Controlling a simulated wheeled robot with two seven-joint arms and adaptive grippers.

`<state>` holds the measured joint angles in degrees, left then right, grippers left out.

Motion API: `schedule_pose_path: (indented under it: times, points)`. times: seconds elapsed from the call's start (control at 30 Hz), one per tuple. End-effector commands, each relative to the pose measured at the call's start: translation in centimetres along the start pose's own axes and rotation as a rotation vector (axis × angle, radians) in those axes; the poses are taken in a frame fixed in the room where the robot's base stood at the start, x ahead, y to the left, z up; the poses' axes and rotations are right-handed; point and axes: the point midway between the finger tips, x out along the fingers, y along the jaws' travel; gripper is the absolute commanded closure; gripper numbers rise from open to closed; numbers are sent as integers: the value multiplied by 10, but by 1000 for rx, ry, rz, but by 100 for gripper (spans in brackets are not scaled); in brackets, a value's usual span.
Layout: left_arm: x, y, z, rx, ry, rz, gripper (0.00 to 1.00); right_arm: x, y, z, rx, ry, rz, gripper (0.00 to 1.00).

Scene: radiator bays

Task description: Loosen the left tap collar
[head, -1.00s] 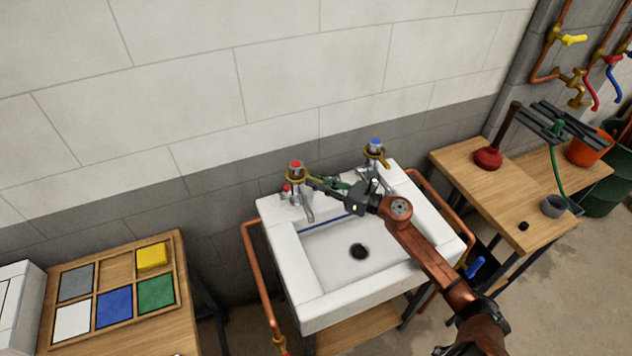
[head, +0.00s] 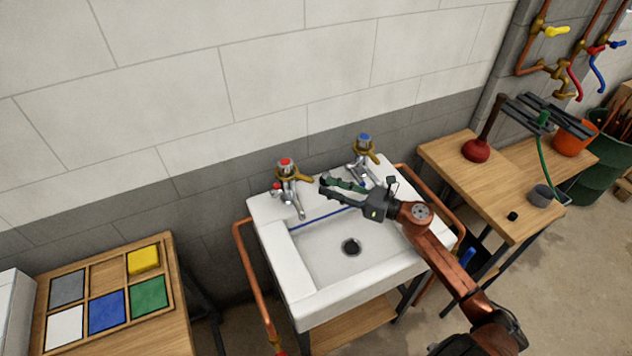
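The left tap (head: 287,180) stands at the back left of the white sink (head: 307,298). It has a red cap and a brass-coloured collar (head: 290,176) with a lug to the right. The right tap (head: 363,155) has a blue cap and a similar brass collar (head: 366,150). My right gripper (head: 323,187) is over the back of the basin, to the right of the left tap and apart from it. Its fingers are spread, with nothing between them. My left gripper is not in view.
A wooden table (head: 510,226) on the right holds a red plunger (head: 476,150) and a grey cup (head: 541,195). A tray (head: 105,324) of coloured pads lies on the left table. Copper pipes (head: 250,270) flank the sink.

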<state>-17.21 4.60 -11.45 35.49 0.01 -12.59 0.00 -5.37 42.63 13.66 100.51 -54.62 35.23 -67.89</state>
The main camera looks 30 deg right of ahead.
Motion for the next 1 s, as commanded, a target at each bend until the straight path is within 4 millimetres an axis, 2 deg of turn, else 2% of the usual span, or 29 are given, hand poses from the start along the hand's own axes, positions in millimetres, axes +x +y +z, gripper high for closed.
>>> schedule_pose_path:
  times: [0.1, 0.23, 0.57, 0.67, 0.77, 0.83, 1.0]
  points:
    - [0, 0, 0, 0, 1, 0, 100, -20, 0, -1, 0, 1, -2, 68]
    - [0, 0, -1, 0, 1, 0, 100, -32, 0, 0, 0, 0, 0, 68]
    - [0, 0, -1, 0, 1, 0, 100, -36, 0, 0, -1, 0, 0, 68]
    - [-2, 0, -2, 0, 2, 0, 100, -36, 1, 1, 6, -1, -1, 74]
    - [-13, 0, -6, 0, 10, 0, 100, -38, 4, 5, 72, -8, -12, 81]
    - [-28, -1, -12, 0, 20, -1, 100, -40, 9, 9, 172, -16, -29, 86]
    - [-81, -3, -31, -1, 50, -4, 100, -42, 29, 15, 560, -53, -85, 97]
